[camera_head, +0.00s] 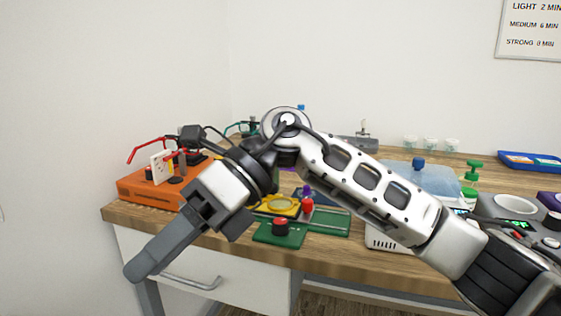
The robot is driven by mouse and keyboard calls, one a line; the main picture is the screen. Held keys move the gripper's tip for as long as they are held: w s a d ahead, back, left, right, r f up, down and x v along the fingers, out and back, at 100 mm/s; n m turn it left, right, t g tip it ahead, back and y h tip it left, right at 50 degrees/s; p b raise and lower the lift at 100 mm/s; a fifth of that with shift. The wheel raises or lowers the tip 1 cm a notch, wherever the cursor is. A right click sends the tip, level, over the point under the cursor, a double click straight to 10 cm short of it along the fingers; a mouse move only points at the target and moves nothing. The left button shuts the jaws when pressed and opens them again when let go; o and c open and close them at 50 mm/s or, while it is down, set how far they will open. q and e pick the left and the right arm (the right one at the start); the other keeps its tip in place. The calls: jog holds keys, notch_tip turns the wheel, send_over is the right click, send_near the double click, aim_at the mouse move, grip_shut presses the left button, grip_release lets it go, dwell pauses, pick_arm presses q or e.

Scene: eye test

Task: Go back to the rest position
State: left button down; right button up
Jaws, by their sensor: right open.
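My right arm comes in from the right and crosses in front of the table. It bends at a joint near the middle of the view. My right gripper (187,248) hangs at the lower left, in front of the table's front edge and the white drawer. It is open, its dark fingers apart, and I see nothing between them. My left gripper is not in view.
The wooden table (140,216) holds an orange box (147,190) with red-handled parts at left. A green board (280,236) with a red-topped black knob stands behind my gripper. A green pump bottle (470,178) and a blue tray (530,161) are at right. My arm hides the table's middle.

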notch_tip(320, 180, up, 5)
jog(key=w+d+m+t+y+p, duration=0.2)
jog(key=w+m+t+y+p, duration=0.1)
jog(key=m+y, duration=1.1)
jog(key=w+d+f+m+t+p, duration=0.1)
jog(key=w+d+f+m+t, duration=0.15)
jog(key=m+t, duration=0.55)
jog(key=w+d+f+m+t, duration=0.2)
jog(key=d+m+t, duration=0.1)
jog(key=m+t, duration=0.5)
jog(key=w+d+f+m+t+h+p, duration=0.1)
jog(key=w+d+f+m+t+h, duration=0.1)
jog(key=d+f+m+t+h, duration=0.75)
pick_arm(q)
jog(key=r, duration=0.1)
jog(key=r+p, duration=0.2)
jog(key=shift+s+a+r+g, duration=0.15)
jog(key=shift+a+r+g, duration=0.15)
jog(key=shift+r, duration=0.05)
pick_arm(e)
jog(key=s+d+f+m+g+h, duration=0.4)
jog(key=s+f+m+g+h, duration=0.1)
jog(key=f, duration=0.5)
jog(key=s+d+f+m+g+h, duration=0.5)
jog(key=s+f+m, duration=0.1)
jog(key=s+f, duration=0.4)
jog(key=shift+f+m, duration=0.3)
jog(key=shift+m, duration=0.05)
